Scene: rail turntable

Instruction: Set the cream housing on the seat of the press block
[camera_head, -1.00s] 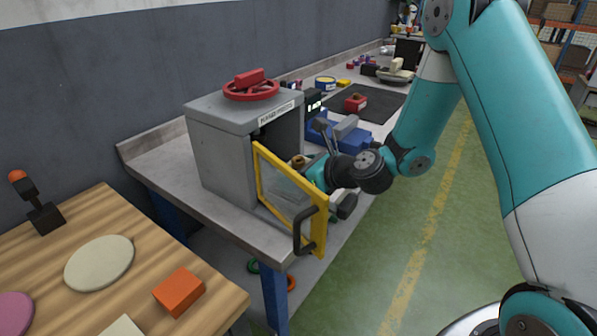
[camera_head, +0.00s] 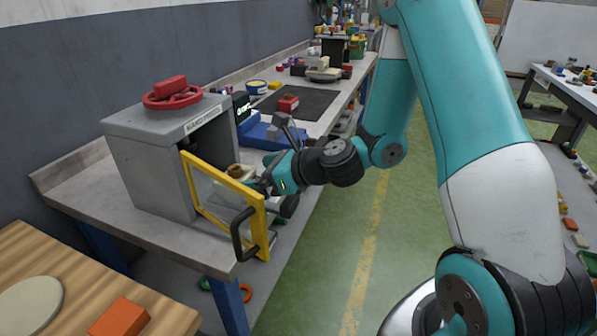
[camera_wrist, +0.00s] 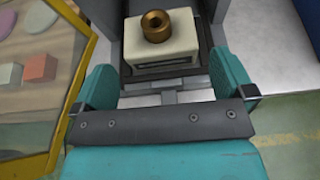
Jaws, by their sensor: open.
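The cream housing (camera_wrist: 160,48) sits upright on a dark base, the press block's seat (camera_wrist: 125,75), in the wrist view. A brass ring-shaped part (camera_wrist: 155,25) is on top of it. My gripper (camera_wrist: 162,88) is open, its teal fingers spread to left and right, a little short of the housing with nothing between them. In the head view my gripper (camera_head: 262,184) is behind the open yellow-framed door (camera_head: 222,206). There the brass part (camera_head: 235,170) shows just above the door frame, and the housing is mostly hidden.
The grey press cabinet (camera_head: 165,165) has a red handwheel (camera_head: 172,94) on top. Its door stands open close to my gripper's left. A blue fixture (camera_head: 258,132) and a dark mat (camera_head: 300,102) lie farther along the bench.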

